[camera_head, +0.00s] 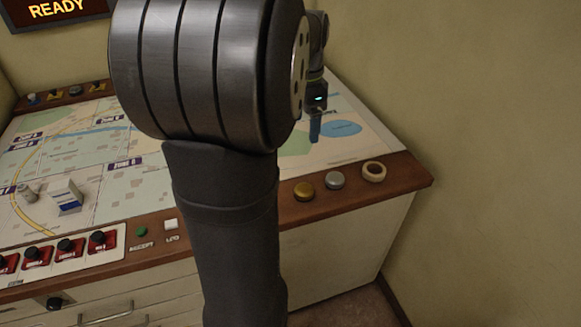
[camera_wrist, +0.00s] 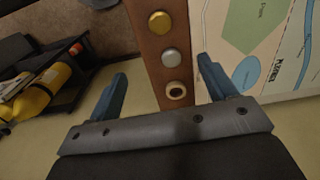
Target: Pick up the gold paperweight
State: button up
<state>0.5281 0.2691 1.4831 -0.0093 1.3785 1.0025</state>
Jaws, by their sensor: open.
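The gold paperweight (camera_head: 304,191) is a small round gold disc on the brown wooden front edge of the console. It also shows in the wrist view (camera_wrist: 160,22), at the far end of a row of three round things. My gripper (camera_head: 315,130) is above the map, behind and to the right of the gold paperweight in the head view. In the wrist view its blue fingers (camera_wrist: 163,90) are apart with nothing held between them. The gold paperweight lies beyond the fingertips. My arm hides the middle of the console in the head view.
A silver disc (camera_head: 335,180) and a cream ring (camera_head: 373,171) sit on the wooden edge (camera_head: 410,180) right of the gold one. A white box (camera_head: 66,197) and several red switches stand at the left. A wall (camera_head: 500,130) rises on the right.

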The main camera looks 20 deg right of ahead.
notch_tip(320, 180, down, 6)
jog(key=a+n+h, duration=0.1)
jog(key=n, duration=0.3)
send_over(304, 189)
jog(key=shift+t, duration=0.3)
jog(key=f, duration=1.1)
jog(key=shift+a, duration=0.2)
jog(key=shift+d+f, duration=0.15)
jog(key=shift+f, duration=2.85)
jog(key=shift+c, duration=0.5)
